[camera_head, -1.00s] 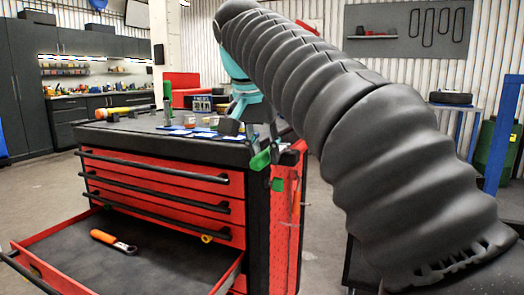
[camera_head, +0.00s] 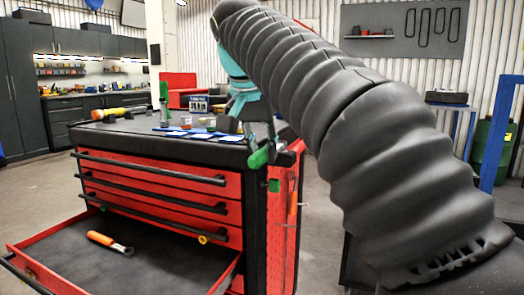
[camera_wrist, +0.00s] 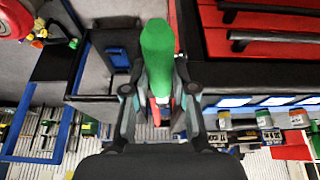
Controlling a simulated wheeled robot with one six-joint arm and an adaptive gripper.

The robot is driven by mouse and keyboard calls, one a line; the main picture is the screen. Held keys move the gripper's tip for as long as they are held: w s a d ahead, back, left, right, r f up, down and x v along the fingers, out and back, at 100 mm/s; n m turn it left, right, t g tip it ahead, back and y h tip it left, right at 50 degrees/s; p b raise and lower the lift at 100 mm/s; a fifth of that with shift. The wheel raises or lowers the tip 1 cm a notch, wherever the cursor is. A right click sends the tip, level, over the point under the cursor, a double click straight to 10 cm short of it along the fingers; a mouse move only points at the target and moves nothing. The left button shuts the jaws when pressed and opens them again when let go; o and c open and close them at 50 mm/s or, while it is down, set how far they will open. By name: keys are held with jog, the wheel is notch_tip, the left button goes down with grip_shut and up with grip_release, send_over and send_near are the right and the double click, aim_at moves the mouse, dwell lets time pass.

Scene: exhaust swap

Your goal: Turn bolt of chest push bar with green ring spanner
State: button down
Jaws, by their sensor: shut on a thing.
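The green ring spanner (camera_wrist: 158,55) is between the two fingers of my gripper (camera_wrist: 159,92) in the wrist view. Its thick green handle points up the picture; its ring end cannot be made out. The red tool chest (camera_head: 150,181) has a dark top.
The chest's bottom drawer (camera_head: 60,268) is pulled out and holds an orange-handled tool (camera_head: 104,240). Small items and blue pieces (camera_head: 185,133) lie on the chest top. A blue frame (camera_head: 497,145) stands at the right. Open floor lies left of the chest.

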jog(key=shift+r, duration=0.6)
jog(key=shift+r, duration=1.25)
